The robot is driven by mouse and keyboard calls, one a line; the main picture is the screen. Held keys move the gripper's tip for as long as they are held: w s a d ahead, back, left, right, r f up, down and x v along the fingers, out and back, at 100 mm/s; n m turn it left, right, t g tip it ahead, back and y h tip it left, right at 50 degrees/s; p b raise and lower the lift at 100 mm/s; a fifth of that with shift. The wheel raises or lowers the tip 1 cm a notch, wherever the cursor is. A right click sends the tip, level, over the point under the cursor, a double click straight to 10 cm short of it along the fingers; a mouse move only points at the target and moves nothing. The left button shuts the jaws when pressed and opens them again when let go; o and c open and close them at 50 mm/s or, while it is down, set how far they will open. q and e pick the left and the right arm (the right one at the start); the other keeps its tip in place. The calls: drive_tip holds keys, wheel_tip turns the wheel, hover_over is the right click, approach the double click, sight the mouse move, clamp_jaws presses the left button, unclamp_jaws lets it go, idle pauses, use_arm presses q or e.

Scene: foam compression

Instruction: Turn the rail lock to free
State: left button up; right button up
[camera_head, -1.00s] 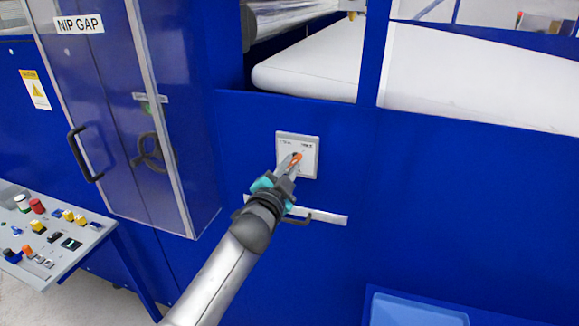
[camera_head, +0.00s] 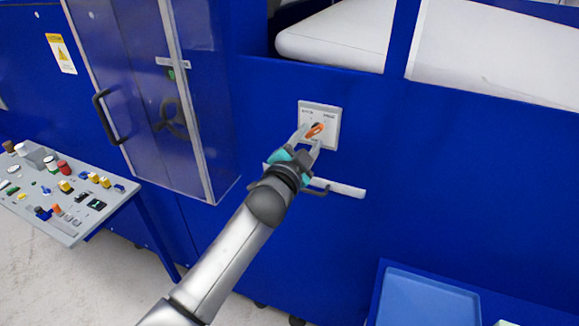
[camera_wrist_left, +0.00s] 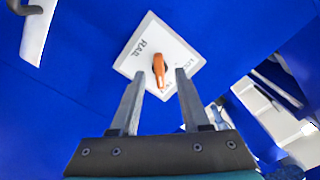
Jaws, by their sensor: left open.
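The rail lock is an orange knob (camera_head: 316,129) on a white square plate (camera_head: 332,112) fixed to the blue machine front. In the left wrist view the orange knob (camera_wrist_left: 159,70) stands out from the plate (camera_wrist_left: 150,37), which is lettered "RAIL". My left gripper (camera_head: 312,138) is open at the plate. In the left wrist view its two fingers (camera_wrist_left: 157,83) point at the plate, one on each side of the knob's lower end, with gaps between. Whether they touch the plate, I cannot tell. My right gripper is not in view.
A white bar with a dark handle (camera_head: 345,188) sits just below the plate. A clear-doored cabinet (camera_head: 140,100) juts out at left, above a control desk (camera_head: 70,230) with several buttons. A light blue tray (camera_head: 425,300) stands at lower right.

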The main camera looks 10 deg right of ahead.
use_arm(q)
drive_tip(key=v, duration=1.3)
drive_tip(key=shift+s+a, duration=0.25)
drive_tip(key=shift+s, duration=0.1)
